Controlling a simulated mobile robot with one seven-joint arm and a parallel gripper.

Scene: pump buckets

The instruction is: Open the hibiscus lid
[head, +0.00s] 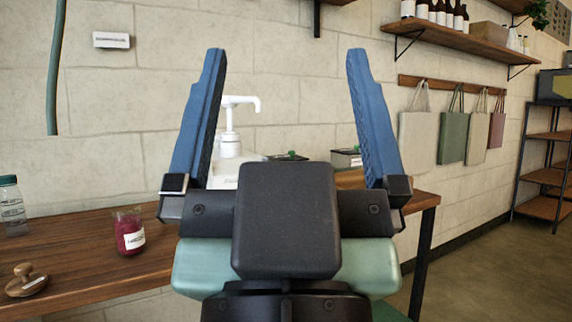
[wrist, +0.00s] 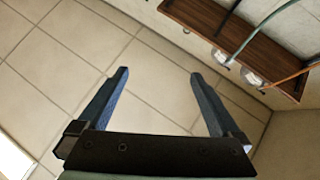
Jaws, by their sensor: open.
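My gripper (head: 277,120) is open and empty, its two blue fingers pointing up in front of the counter. It also shows open in the wrist view (wrist: 155,95), with only pale tiled surface between the fingers. Behind it on the counter stands a white pump (head: 230,142) on a white container, partly hidden by my gripper. A dark lid with a green knob (head: 288,155) shows just right of the pump, mostly covered. Another boxy container (head: 346,157) shows beside the right finger. I cannot read which lid is the hibiscus one.
On the wooden counter (head: 80,250) at left stand a labelled jar of red content (head: 130,232), a clear bottle (head: 11,205) and a round wooden knobbed piece (head: 26,281). A green hose (head: 56,70) hangs above. Bags (head: 418,137) hang at right; floor there is open.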

